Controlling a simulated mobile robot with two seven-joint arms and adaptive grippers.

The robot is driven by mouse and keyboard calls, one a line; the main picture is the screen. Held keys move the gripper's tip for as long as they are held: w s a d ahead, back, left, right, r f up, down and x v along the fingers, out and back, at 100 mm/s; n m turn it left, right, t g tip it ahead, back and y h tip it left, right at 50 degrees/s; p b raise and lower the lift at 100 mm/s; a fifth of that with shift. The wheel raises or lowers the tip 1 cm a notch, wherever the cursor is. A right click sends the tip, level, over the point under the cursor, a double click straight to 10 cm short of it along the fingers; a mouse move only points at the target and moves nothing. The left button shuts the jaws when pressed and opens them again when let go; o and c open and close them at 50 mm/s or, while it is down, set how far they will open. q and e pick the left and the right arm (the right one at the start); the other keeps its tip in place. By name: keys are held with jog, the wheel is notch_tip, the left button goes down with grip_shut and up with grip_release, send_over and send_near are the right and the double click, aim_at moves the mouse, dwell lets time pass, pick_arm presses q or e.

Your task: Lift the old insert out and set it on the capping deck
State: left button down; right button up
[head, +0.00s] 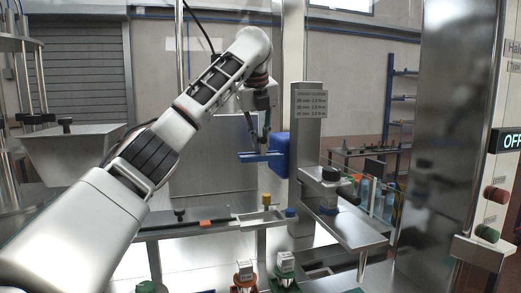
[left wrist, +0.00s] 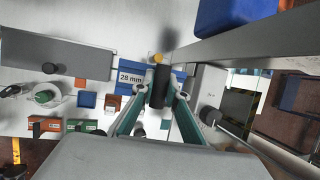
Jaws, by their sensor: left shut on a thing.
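The insert is a flat blue piece (head: 258,157) held in the air beside the upright metal column in the head view. In the left wrist view the blue insert (left wrist: 180,77) bears a white "28 mm" label and a dark upright grip. My left gripper (head: 262,139) is shut on the insert; its teal fingers (left wrist: 158,100) close around the dark grip. I cannot tell for certain which metal surface is the capping deck. My right gripper is not in view.
A blue block (head: 280,155) is on the column (head: 308,112), close to the insert. A metal rail (head: 200,227) with a yellow knob (head: 266,199) crosses below. Orange (head: 244,272) and green (head: 286,268) labelled pieces stand in front. A round-topped fixture (head: 329,190) stands at right.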

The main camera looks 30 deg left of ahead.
pick_arm(q)
jog(key=shift+r, duration=0.15)
jog(key=shift+r, duration=1.4)
